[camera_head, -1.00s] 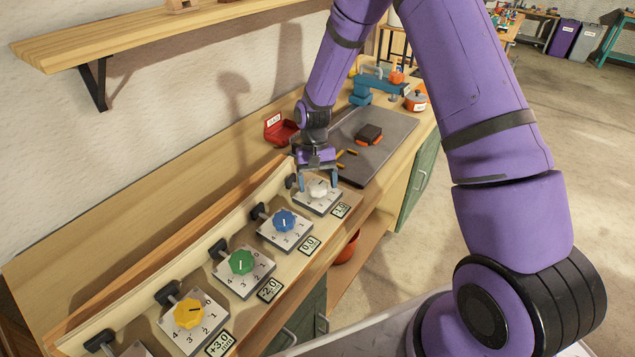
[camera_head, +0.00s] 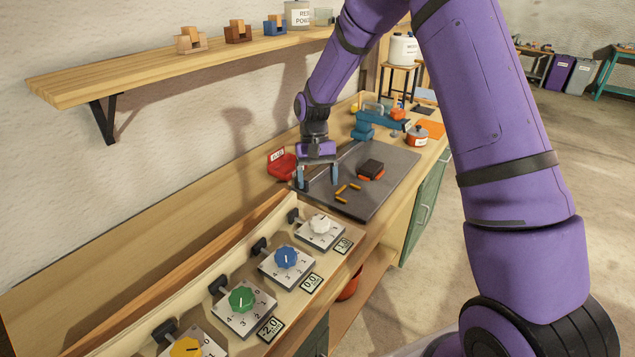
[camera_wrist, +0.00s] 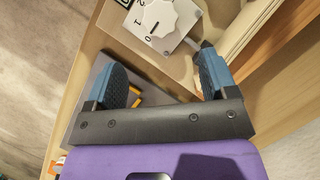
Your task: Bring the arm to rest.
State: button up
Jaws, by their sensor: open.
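My gripper (camera_head: 318,179) is open and empty. In the head view it hangs over the left part of the dark grey mat (camera_head: 385,185), just beyond the white knob (camera_head: 320,226). In the wrist view my gripper (camera_wrist: 165,85) shows two blue fingers spread wide with nothing between them. The white knob (camera_wrist: 160,17) stands on its numbered plate at the top of that view, apart from the fingers. The purple arm reaches down from the top of the head view.
A row of dials with a blue knob (camera_head: 286,258), a green knob (camera_head: 241,299) and a yellow knob (camera_head: 186,347) runs along the bench. A red box (camera_head: 281,163), a dark block (camera_head: 370,167) and a blue vise (camera_head: 368,124) are near. A wall shelf (camera_head: 180,60) overhangs at upper left.

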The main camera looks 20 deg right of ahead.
jog(key=s+d+r+n+t, duration=0.1)
jog(key=s+d+r+t, duration=0.15)
jog(key=s+r, duration=0.65)
jog(key=s+d+r+t, duration=0.1)
jog(key=s+r+t, duration=0.25)
jog(key=r, duration=0.85)
jog(key=s+d+r+t, duration=0.1)
jog(key=s+r+t, duration=0.1)
jog(key=s, duration=0.8)
jog(key=s+d+r+n+t, duration=0.1)
jog(key=s+r, duration=0.3)
jog(key=s, duration=0.6)
jog(key=shift+d+t+h, duration=0.25)
jog(key=shift+t+h, duration=0.15)
jog(key=shift+t, duration=0.1)
jog(key=shift+r, duration=0.1)
